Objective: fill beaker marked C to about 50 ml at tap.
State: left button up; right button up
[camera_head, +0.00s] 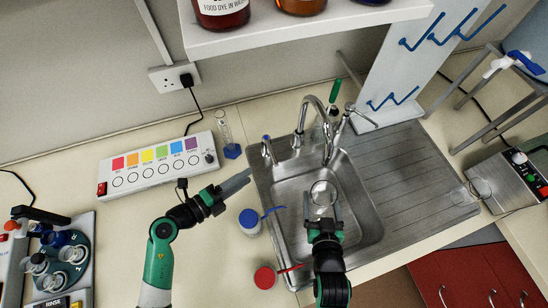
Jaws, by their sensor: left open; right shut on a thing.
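A clear glass beaker (323,193) is in my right gripper (322,207), which is shut on it over the sink basin (358,226). No letter on it can be read, and I cannot tell whether there is water in it. The chrome tap (328,140) stands at the back of the sink, its curved spout above and behind the beaker. No stream of water can be made out. Tap levers stand at its left (268,150) and right (347,115). My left gripper (238,184) is open and empty over the counter, just left of the sink.
A colour-button panel (157,165) and a glass cylinder with a blue base (231,150) are behind. Clear glassware (480,187) stands at the drainboard's right. A shelf (300,30) overhangs the back.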

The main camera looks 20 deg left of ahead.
aim_at(274, 158)
pick_arm(q)
jog(key=x, duration=1.2)
jog(key=shift+r, duration=0.1)
jog(key=shift+c, duration=0.3)
grip_shut()
dwell(0.7)
